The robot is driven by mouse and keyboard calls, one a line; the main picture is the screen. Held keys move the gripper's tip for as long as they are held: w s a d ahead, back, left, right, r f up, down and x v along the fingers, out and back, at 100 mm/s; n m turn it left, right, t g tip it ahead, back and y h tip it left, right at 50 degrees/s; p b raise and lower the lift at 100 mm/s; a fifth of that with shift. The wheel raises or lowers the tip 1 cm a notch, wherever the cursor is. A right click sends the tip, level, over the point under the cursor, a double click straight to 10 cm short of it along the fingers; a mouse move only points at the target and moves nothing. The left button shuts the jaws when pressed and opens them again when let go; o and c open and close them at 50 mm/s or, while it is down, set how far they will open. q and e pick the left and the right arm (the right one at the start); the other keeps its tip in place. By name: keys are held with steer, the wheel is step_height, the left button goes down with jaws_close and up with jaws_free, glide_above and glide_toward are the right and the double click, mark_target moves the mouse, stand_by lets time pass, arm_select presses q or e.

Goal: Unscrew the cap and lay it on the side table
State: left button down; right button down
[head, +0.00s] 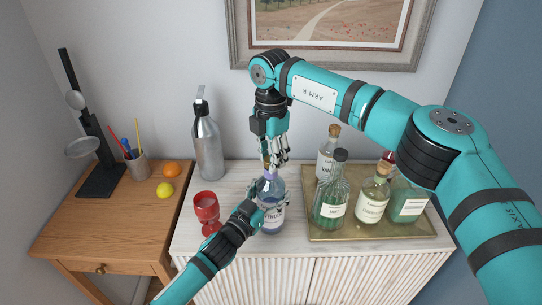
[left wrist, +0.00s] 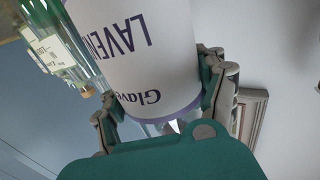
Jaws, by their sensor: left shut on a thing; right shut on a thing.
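The lavender bottle (head: 271,216), with a white and purple label, stands upright on the pale cabinet. My left gripper (head: 267,202) is shut around its body from the front. In the left wrist view the bottle's label (left wrist: 140,50) appears upside down between the fingers of my left gripper (left wrist: 165,100). My right gripper (head: 274,161) points down over the bottle and is shut at its top, where the cap is. The fingers mostly hide the cap, so I cannot tell whether it is still threaded on. The wooden side table (head: 95,225) stands to the left.
The side table carries a black stand (head: 100,180), a pen cup (head: 138,166), an orange (head: 171,169) and a lemon (head: 165,190). A red goblet (head: 206,209) and grey siphon bottle (head: 207,145) stand left of the bottle. A brass tray (head: 330,236) of bottles is right. The side table's front is clear.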

steer(key=n, duration=0.7)
steer(key=shift+n, duration=0.4)
steer(key=n, duration=0.4)
steer(key=shift+n, duration=0.3)
steer(key=n, duration=1.2)
steer(key=shift+r, duration=0.1)
steer(key=n, duration=0.8)
steer(key=shift+r, duration=0.1)
steer(key=shift+r, duration=1)
